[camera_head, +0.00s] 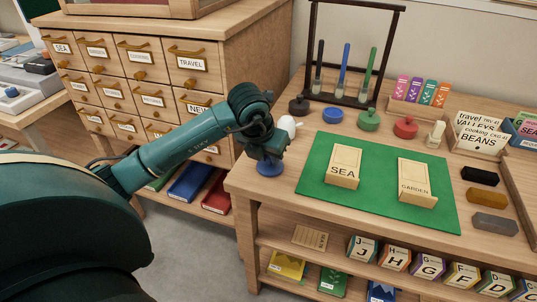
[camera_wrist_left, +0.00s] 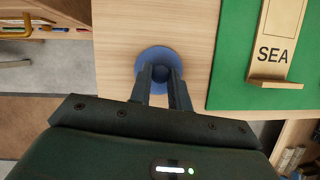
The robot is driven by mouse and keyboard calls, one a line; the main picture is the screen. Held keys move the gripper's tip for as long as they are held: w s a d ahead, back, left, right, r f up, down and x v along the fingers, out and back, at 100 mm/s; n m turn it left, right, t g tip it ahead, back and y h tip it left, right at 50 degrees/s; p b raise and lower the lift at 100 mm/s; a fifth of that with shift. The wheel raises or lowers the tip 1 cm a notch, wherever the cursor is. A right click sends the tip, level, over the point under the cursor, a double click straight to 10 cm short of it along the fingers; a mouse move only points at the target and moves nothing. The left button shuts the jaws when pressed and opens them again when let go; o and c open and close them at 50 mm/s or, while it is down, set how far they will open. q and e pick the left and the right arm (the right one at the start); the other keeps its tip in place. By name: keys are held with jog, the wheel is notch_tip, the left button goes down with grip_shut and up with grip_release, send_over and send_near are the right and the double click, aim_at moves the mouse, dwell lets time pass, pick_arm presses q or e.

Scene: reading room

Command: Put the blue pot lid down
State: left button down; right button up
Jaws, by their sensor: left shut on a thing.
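My left gripper (camera_head: 268,152) points down over the left end of the table and is shut on the blue pot lid (camera_head: 270,168). In the left wrist view the blue lid (camera_wrist_left: 146,60) is a round disc, with the left fingertips (camera_wrist_left: 161,75) closed at its middle. The lid is level, at or just above the bare wood left of the green mat; I cannot tell whether it touches. A low blue pot (camera_head: 333,116) stands behind, between a black pot (camera_head: 299,106) and a green pot (camera_head: 369,120). My right gripper is not in view.
The green mat (camera_head: 322,193) holds SEA (camera_head: 344,162) and GARDEN (camera_head: 416,183) blocks. A white rounded object (camera_head: 288,124) is behind my gripper. A red pot (camera_head: 405,128) and a brush rack (camera_head: 341,98) stand behind. Bare wood (camera_wrist_left: 195,25) lies between lid and mat; the table's left edge is close.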

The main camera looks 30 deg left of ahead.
pick_arm(q)
jog(key=c, duration=1.3)
grip_release()
